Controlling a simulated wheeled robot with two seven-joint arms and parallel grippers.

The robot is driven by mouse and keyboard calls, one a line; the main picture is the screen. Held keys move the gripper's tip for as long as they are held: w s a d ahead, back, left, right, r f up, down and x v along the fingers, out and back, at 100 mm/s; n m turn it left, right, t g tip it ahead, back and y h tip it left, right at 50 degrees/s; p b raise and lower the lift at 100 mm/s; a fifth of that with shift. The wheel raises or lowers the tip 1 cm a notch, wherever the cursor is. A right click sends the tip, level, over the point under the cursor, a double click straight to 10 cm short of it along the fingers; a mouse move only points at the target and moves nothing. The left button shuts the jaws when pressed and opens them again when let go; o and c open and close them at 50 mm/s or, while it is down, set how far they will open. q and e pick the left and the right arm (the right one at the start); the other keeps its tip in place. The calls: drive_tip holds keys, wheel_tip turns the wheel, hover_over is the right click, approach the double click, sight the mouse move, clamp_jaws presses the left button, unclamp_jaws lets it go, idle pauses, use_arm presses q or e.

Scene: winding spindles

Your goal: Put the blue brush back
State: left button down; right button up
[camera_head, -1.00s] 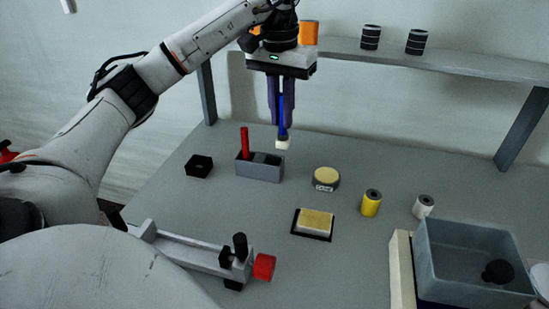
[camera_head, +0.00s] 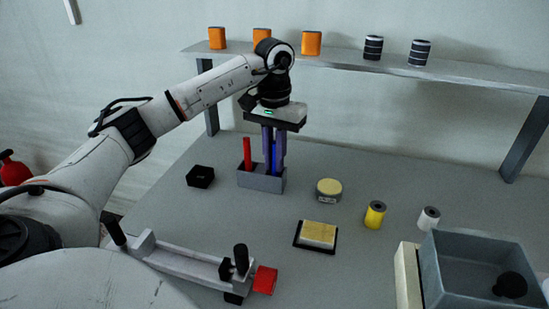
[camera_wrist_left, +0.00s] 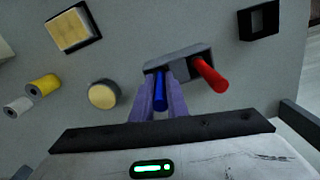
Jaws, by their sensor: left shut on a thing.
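The blue brush (camera_head: 273,156) is upright between the fingers of my left gripper (camera_head: 273,160), which is shut on it. It also shows in the left wrist view (camera_wrist_left: 160,92). The brush's lower end is hidden in the grey holder (camera_head: 261,182), in the compartment on the right in the head view. The red brush (camera_head: 247,153) stands in the same holder, in the compartment on the left. The holder also shows in the left wrist view (camera_wrist_left: 178,60). My right gripper is not in view.
A black square block (camera_head: 200,177) lies left of the holder. A round yellow-topped tin (camera_head: 328,189), a yellow pad (camera_head: 317,234), a yellow spool (camera_head: 375,214) and a white spool (camera_head: 428,219) stand to the right. A grey bin (camera_head: 470,290) and a clamp-like fixture (camera_head: 190,258) are nearer.

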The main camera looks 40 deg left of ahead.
use_arm(q)
drive_tip(key=c, duration=1.7)
unclamp_jaws()
drive_tip(key=shift+f, duration=0.1)
drive_tip(key=shift+c, duration=0.2)
wheel_tip(320, 180, up, 11)
drive_tip(key=shift+r+p, duration=0.1)
drive_tip(key=shift+p, duration=0.9)
drive_tip(key=shift+r, duration=0.5)
